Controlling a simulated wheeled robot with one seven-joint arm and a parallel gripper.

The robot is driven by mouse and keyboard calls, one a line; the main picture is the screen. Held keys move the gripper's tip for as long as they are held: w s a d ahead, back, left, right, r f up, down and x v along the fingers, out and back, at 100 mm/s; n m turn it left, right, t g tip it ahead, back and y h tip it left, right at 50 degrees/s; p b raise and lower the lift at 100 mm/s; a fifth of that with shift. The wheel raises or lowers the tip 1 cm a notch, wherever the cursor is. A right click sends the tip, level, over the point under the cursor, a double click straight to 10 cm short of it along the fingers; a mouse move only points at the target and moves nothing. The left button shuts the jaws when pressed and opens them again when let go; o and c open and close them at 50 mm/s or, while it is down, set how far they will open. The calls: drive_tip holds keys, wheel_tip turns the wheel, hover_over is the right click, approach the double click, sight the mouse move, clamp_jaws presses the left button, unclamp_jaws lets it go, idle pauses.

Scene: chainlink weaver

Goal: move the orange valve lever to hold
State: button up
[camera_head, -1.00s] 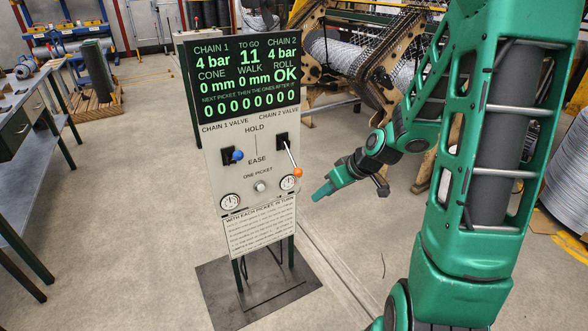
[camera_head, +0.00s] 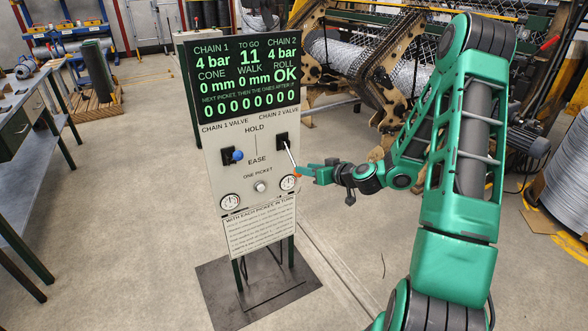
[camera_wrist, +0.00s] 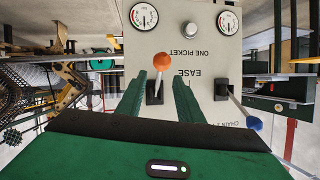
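The orange valve lever (camera_head: 291,155) is on the right of the control panel (camera_head: 222,182), under the label CHAIN 2 VALVE. It slants down from its black slot toward the EASE end, and its orange knob is partly hidden by my gripper (camera_head: 307,172). In the wrist view, which is upside down, the orange knob (camera_wrist: 163,62) and white stem lie between the fingertips of my gripper (camera_wrist: 159,79). The fingers are apart, with a gap on both sides of the stem.
The display (camera_head: 245,80) reads 4 bar for both chains, 11 to go, ROLL OK. A push button (camera_head: 260,186) and two gauges (camera_head: 230,201) sit below the levers. A weaving machine (camera_head: 350,50) stands behind. A bench (camera_head: 45,165) is at left; floor around the panel is clear.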

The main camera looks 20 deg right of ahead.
sight(295, 164)
drive_tip(key=x, duration=0.7)
drive_tip(key=shift+w+f, duration=0.15)
drive_tip(key=shift+w, duration=0.1)
clamp_jaws()
